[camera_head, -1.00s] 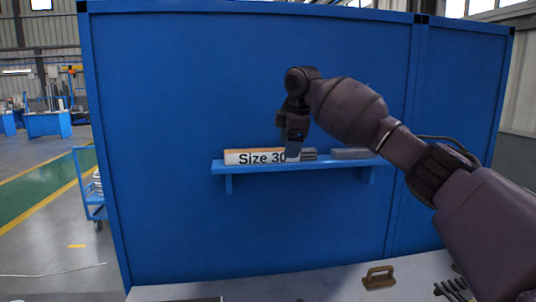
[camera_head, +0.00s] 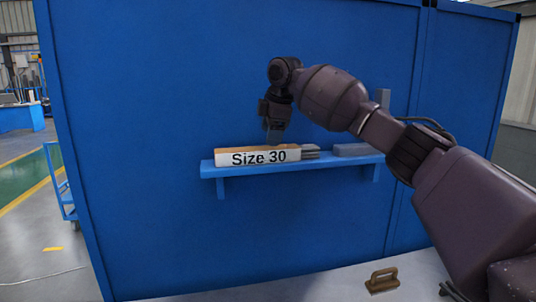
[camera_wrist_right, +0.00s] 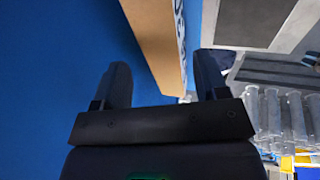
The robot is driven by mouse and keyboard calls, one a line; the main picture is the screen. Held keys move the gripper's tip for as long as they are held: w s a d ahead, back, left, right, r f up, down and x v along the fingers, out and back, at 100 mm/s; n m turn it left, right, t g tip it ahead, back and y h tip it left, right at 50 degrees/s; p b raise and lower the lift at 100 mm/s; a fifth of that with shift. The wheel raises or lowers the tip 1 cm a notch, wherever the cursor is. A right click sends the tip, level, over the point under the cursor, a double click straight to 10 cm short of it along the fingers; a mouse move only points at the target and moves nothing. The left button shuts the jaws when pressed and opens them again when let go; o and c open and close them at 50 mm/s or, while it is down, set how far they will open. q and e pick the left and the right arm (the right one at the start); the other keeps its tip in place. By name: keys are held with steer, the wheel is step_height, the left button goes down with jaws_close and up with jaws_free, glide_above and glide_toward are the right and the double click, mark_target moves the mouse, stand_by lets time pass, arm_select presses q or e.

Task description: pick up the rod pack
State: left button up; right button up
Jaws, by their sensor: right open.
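The rod pack (camera_head: 262,158) is a long box with a brown top and a white front reading "Size 30". Grey rod ends (camera_head: 310,153) show at its right end. It lies on the blue wall shelf (camera_head: 290,169). My right gripper (camera_head: 273,138) points down just above the pack's top, near its middle. In the right wrist view the fingers (camera_wrist_right: 162,82) are apart, with the brown side of the pack (camera_wrist_right: 155,40) running between them and nothing gripped. Whether a finger touches the pack I cannot tell. My left gripper is out of view.
A grey block (camera_head: 354,149) lies on the shelf right of the pack, and a grey upright piece (camera_head: 383,98) shows behind my arm. A blue wall panel (camera_head: 150,120) stands behind the shelf. A brown handled object (camera_head: 382,280) sits on the pale table (camera_head: 320,287) below.

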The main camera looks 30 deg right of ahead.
mark_target(269, 148)
steer(key=shift+d+p+x, duration=0.15)
steer(key=shift+p+x, duration=0.15)
steer(key=shift+x, duration=1.1)
steer(key=shift+d+p+x, duration=0.15)
steer(key=shift+p+x, duration=0.15)
steer(key=shift+x, duration=1.05)
steer(key=shift+s, duration=0.1)
steer(key=shift+c, duration=0.2)
steer(key=c, duration=1.2)
jaws_close()
